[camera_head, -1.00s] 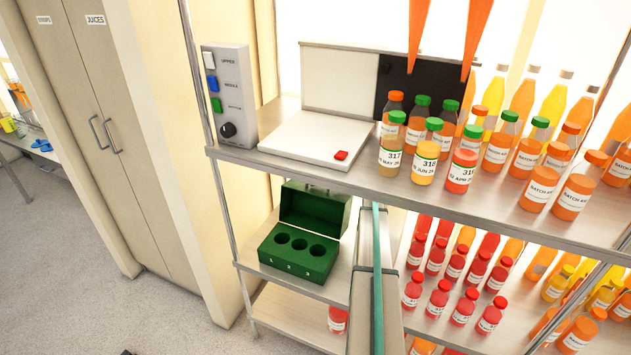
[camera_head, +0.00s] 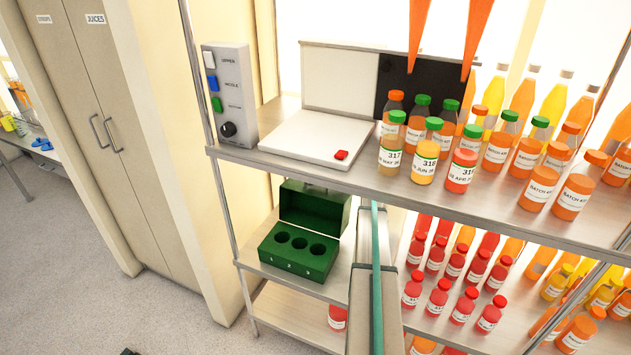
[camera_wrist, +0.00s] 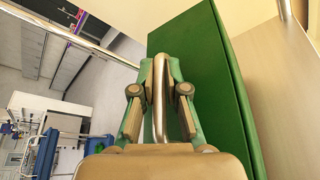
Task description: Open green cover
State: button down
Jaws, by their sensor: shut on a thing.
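In the wrist view, my gripper (camera_wrist: 160,62) is shut on a silver bar handle (camera_wrist: 160,110). The handle stands in front of a tall flat green cover (camera_wrist: 205,70), and its lower end is hidden behind the gripper body. The cover runs from the top of the picture down the right side. I cannot tell from this view whether it stands ajar. My gripper and this cover cannot be made out in the head view.
The head view shows a dark green box (camera_head: 268,252) with its lid raised and three round holes. Above it, bottles with green caps (camera_head: 429,150) stand on a metal shelf beside a white device (camera_head: 318,140). Blue equipment (camera_wrist: 42,158) stands left in the wrist view.

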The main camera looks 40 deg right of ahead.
jog(key=shift+s+a+r+p, duration=0.15)
jog(key=shift+s+a+r, duration=0.1)
jog(key=shift+a, duration=0.2)
jog(key=shift+s+a+r+p, duration=0.15)
jog(key=shift+s+a+r, duration=0.1)
jog(key=shift+a, duration=0.15)
jog(key=shift+f, duration=0.15)
jog(key=c, duration=1.5)
grip_release()
jog(key=shift+d, duration=0.15)
jog(key=v, duration=1.2)
